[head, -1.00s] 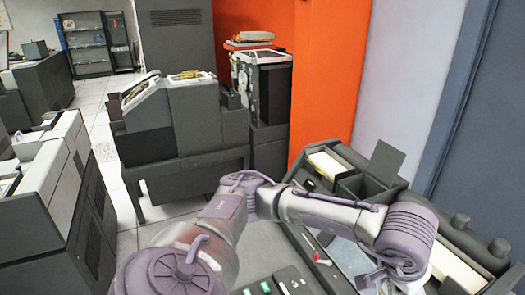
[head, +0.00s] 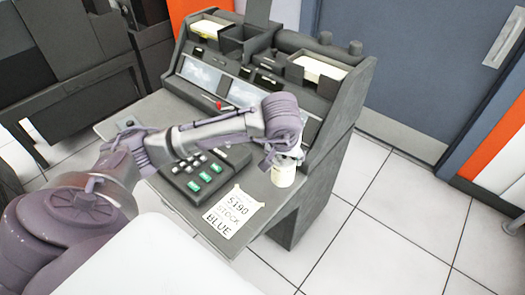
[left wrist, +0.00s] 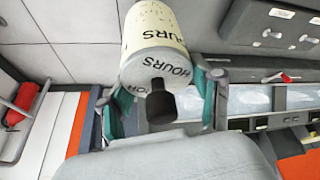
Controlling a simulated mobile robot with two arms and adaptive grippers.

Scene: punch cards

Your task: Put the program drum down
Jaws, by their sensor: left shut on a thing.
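The program drum (head: 283,176) is a cream cylinder at the right end of the machine's desk top (head: 262,215). It also shows in the left wrist view (left wrist: 153,32), with black HOURS lettering and a dark knob on its near end. My left gripper (head: 285,158) is shut on the drum, its teal-lined fingers on either side of the knob end in the left wrist view (left wrist: 165,98). The drum looks upright in the head view. I cannot tell whether its lower end touches the desk. My right gripper is not in view.
A paper card (head: 233,211) reading "5190 STOCK BLUE" lies left of the drum. A keypad (head: 199,172) with green keys sits further left. The sloped machine panel (head: 243,93) rises behind. Open tiled floor (head: 385,215) lies right of the desk.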

